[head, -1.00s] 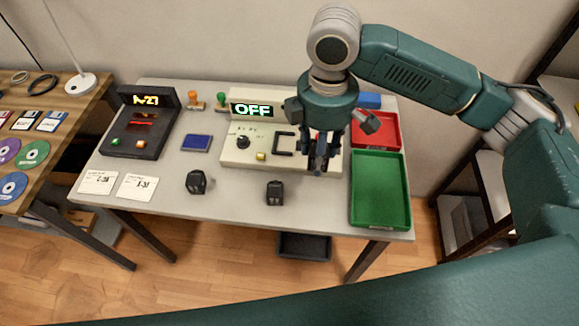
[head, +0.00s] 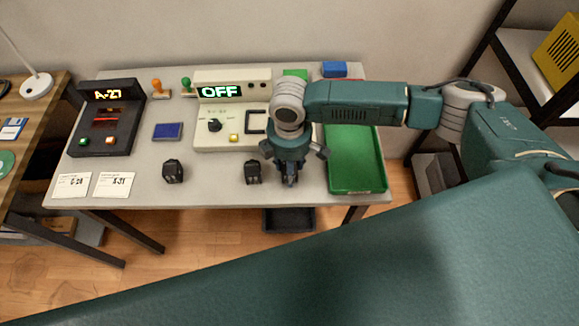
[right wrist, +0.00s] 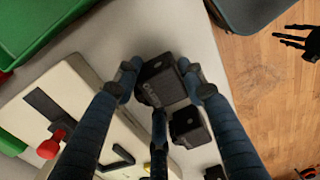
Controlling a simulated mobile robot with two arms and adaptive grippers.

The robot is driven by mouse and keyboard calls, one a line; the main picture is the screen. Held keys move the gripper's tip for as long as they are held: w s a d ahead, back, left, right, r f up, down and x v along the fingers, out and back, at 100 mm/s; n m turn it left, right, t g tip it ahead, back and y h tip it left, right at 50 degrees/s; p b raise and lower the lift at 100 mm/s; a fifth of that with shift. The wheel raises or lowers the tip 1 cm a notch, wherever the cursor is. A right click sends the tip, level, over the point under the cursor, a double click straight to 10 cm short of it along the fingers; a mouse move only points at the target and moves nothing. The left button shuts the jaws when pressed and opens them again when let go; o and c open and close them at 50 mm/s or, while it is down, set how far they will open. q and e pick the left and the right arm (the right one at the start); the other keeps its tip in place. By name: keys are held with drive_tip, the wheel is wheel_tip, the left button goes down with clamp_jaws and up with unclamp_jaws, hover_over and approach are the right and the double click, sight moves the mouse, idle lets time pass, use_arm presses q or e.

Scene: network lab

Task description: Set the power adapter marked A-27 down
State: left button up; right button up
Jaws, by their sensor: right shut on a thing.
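My right gripper (head: 290,182) is low over the front right of the grey table, between a black adapter and the green tray. In the right wrist view its fingers (right wrist: 162,85) are shut on a black power adapter (right wrist: 160,82). I cannot read its marking or tell if it touches the table. Two similar black adapters (head: 172,171) (head: 252,172) stand in a row to its left; the nearer one also shows in the right wrist view (right wrist: 188,128). A dark fingered shape (right wrist: 300,42), seemingly my left gripper, hangs empty over the floor, fingers spread.
A black device (head: 103,125) displays A-27. A pale power unit (head: 208,138) displays OFF. Two white cards (head: 72,186) (head: 114,185) lie front left. The green tray (head: 375,183) stands right. A blue pad (head: 167,131) lies behind the adapters. My arm mostly hides the red tray.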

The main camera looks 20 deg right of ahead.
use_arm(q)
drive_tip(key=shift+a, duration=0.15)
use_arm(e)
drive_tip(key=shift+f, duration=0.2)
use_arm(q)
drive_tip(key=shift+a, duration=0.15)
use_arm(e)
drive_tip(key=o, duration=1.3)
drive_tip(key=shift+f, duration=0.1)
use_arm(q)
drive_tip(key=shift+f+b, duration=0.7)
use_arm(e)
wheel_tip(320, 180, up, 12)
drive_tip(key=shift+r, duration=0.2)
